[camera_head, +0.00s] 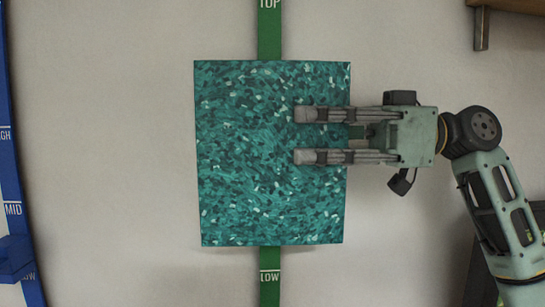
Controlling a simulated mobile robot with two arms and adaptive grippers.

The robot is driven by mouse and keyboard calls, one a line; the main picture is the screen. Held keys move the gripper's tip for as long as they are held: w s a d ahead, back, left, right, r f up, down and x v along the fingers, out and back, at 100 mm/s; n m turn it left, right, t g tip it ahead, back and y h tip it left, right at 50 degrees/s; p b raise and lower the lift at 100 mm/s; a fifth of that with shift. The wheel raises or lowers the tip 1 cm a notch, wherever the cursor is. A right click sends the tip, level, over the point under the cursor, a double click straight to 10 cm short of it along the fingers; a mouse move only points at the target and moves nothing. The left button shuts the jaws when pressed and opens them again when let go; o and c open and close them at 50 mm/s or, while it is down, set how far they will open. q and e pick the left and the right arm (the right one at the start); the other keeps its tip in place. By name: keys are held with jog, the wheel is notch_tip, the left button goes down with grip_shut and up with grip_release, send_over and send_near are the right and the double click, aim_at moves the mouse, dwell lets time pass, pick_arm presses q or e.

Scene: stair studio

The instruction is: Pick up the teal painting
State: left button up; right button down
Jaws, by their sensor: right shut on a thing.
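The teal painting (245,155) is a flat, nearly square panel with a speckled teal pattern, upright in the middle of the head view. It stands in front of a green vertical strip on the pale wall. My right gripper (305,136) comes in from the right, with its two fingers overlapping the painting's right half. It is shut on the painting, though the fingers look spread and the contact itself is hard to see. My left gripper is not in view.
The green strip (270,30) shows above and below the painting, with "TOP" and "LOW" labels. A blue labelled strip (12,165) runs down the left edge, with a blue bracket (15,258) low on it. A brown wooden piece (482,28) sits top right. The wall between is bare.

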aim_at(326, 101)
jog(key=shift+r, duration=0.1)
dwell(0.6)
jog(key=shift+r, duration=0.1)
jog(key=shift+r, duration=0.5)
jog(key=r+b, duration=0.2)
jog(key=r, duration=0.1)
jog(key=shift+s+d, duration=0.2)
jog(key=shift+s, duration=0.15)
jog(key=s+d+r+b, duration=0.3)
jog(key=s+r, duration=0.3)
jog(key=s, duration=0.4)
jog(key=shift+s+d+r, duration=0.15)
jog(key=shift+r, duration=0.2)
